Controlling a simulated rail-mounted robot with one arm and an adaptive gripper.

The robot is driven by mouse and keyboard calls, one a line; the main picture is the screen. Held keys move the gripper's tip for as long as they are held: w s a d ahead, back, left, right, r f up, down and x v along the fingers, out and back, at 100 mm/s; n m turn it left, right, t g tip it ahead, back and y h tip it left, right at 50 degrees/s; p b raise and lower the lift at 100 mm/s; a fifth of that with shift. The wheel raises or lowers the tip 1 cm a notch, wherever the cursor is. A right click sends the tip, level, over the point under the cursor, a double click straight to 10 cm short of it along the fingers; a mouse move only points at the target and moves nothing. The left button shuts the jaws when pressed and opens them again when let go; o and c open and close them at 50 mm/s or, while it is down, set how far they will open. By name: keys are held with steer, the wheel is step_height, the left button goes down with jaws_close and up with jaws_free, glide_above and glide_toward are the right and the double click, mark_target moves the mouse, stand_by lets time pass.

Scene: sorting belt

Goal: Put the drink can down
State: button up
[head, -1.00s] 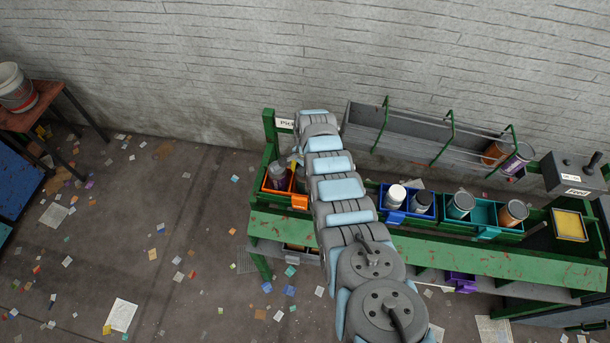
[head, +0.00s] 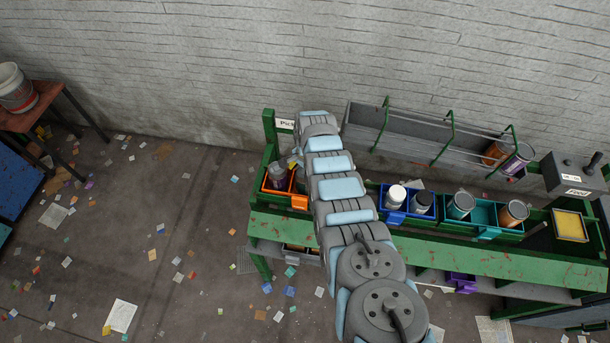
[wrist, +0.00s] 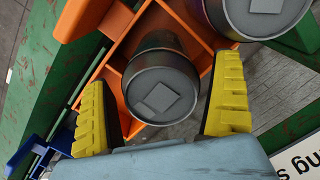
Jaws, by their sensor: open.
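In the wrist view, a dark metallic can (wrist: 165,84) with a grey top and a square mark stands in an orange bin (wrist: 118,62). My gripper (wrist: 165,112) is open, with one yellow finger on each side of this can and gaps visible between. A second can (wrist: 262,14) stands at the top right, in or beside the bin; its lower part is cut off. In the head view, the orange bin (head: 300,202) is at the left end of the green rack with a grey can (head: 278,173) in it. My arm hides most of my gripper there.
Blue (head: 395,217) and teal (head: 487,234) bins with several cans stand along the green bench (head: 480,258) to the right. A grey wire-railed trough (head: 410,130) is behind them. A yellow-topped box (head: 569,225) is at the right end. The bench front strip is clear.

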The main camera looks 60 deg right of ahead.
steer(key=shift+d+r, duration=0.15)
steer(key=shift+r, duration=1)
steer(key=shift+d+r, duration=0.1)
steer(key=shift+r, duration=1.05)
steer(key=shift+s+d+r, duration=0.1)
steer(key=shift+r, duration=1.8)
steer(key=shift+s+d+r, duration=0.1)
steer(key=shift+r, duration=1.75)
